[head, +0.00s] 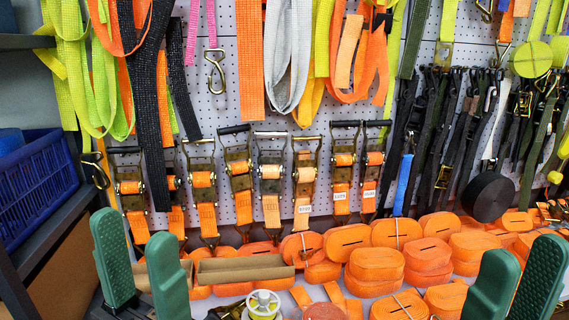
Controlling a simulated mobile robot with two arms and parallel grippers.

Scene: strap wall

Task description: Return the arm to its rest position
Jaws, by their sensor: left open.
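My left gripper (136,232) is at the lower left. Its two green fingers point up and stand apart, with nothing between them. My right gripper (524,250) is at the lower right, with its two green fingers also upright, apart and empty. Both grippers show in front of the strap wall, and neither is seen holding a strap. The arm links behind the fingers are out of the picture.
A pegboard (212,108) carries hanging straps and a row of orange ratchet straps (203,180). Rolled orange straps (375,264) cover the shelf below. A cardboard tray (245,269) and a white spool (263,304) lie between my grippers. A blue crate (38,180) stands left.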

